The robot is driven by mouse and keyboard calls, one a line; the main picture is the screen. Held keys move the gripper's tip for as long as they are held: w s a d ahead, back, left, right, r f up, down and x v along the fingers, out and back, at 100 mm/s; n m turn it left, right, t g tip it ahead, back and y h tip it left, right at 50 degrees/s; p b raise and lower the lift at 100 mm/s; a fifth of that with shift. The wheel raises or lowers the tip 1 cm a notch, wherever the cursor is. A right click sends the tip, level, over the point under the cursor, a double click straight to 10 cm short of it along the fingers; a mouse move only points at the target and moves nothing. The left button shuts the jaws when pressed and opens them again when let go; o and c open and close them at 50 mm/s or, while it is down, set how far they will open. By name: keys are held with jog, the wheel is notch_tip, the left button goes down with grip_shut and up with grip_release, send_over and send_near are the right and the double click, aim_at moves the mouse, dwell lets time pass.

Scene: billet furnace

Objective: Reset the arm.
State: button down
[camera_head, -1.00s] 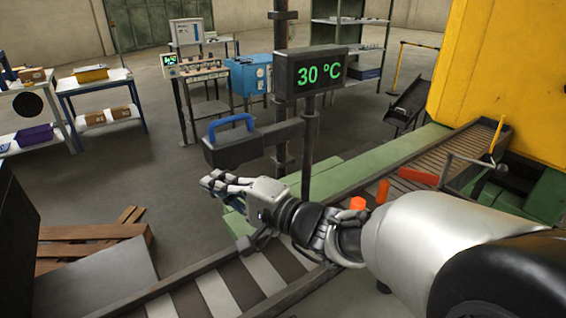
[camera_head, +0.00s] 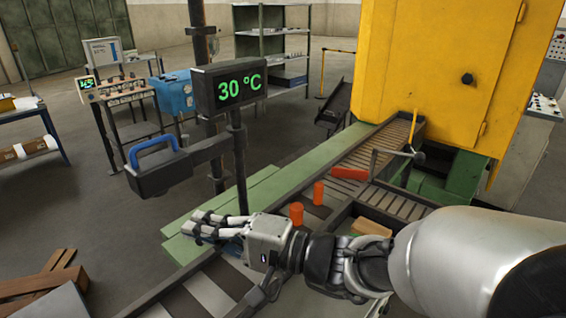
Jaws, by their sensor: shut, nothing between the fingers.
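My arm reaches in from the right edge, and my gripper (camera_head: 200,227) points left at its end. The fingers lie close together, with nothing seen between them. The gripper is over the near part of the conveyor and the green beam (camera_head: 262,190), below the black display (camera_head: 232,86) that reads 30 °C. It appears apart from the display and from the blue-handled box (camera_head: 160,175) on the bracket. My forearm hides part of the conveyor.
Orange billets stand on the conveyor (camera_head: 205,292) behind my gripper: one (camera_head: 296,213), another (camera_head: 318,192), and one lying (camera_head: 349,173). The yellow furnace (camera_head: 440,75) stands at the back right. A wooden pallet (camera_head: 45,280) lies at lower left. The floor at left is mostly clear.

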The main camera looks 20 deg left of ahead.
jog(key=s+d+f+n+h, duration=0.1)
jog(key=s+d+f+h, duration=0.25)
jog(key=d, duration=0.55)
jog(key=s+d+f+n+h, duration=0.1)
jog(key=s+d+f+h, duration=0.1)
jog(key=s+d+h, duration=0.45)
jog(key=w+d+f+m+t+h, duration=0.1)
jog(key=d+h, duration=0.3)
jog(key=d, duration=0.9)
jog(key=w+d+f+m+t+h, duration=0.1)
jog(key=d+t+h, duration=0.3)
jog(key=d, duration=0.9)
jog(key=shift+d+f+m+t, duration=0.15)
jog(key=shift+f+m+t, duration=0.15)
jog(key=shift+f, duration=0.3)
